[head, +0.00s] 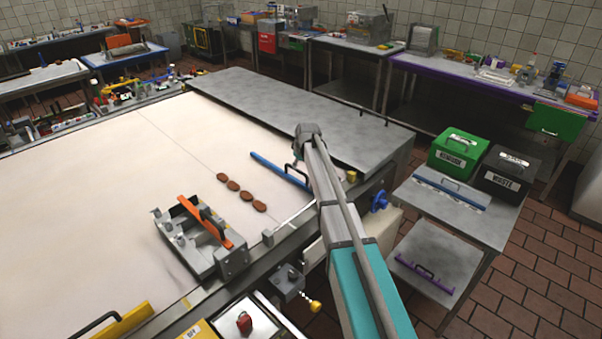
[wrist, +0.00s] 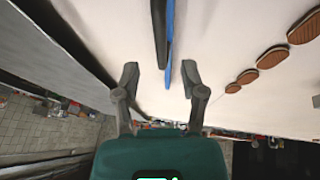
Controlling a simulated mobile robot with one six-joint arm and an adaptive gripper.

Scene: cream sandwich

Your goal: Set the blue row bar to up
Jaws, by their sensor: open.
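The blue row bar (head: 272,167) lies low over the right part of the large cream surface (head: 130,160), beside the grey plate. Its black handle shows near my arm, which partly hides the bar's right end. In the wrist view the blue bar (wrist: 169,60) and its black handle (wrist: 158,35) run down the picture to between my fingertips. My gripper (wrist: 160,76) is open and empty, one finger on each side of the bar. I cannot tell how high it is above the bar, and I see no contact.
Several brown oval biscuits (head: 233,186) lie in a row left of the bar. A grey fixture with an orange bar (head: 205,222) stands nearer the front. A long grey plate (head: 270,105) lies behind. A side table (head: 490,225) holds green and black bins at right.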

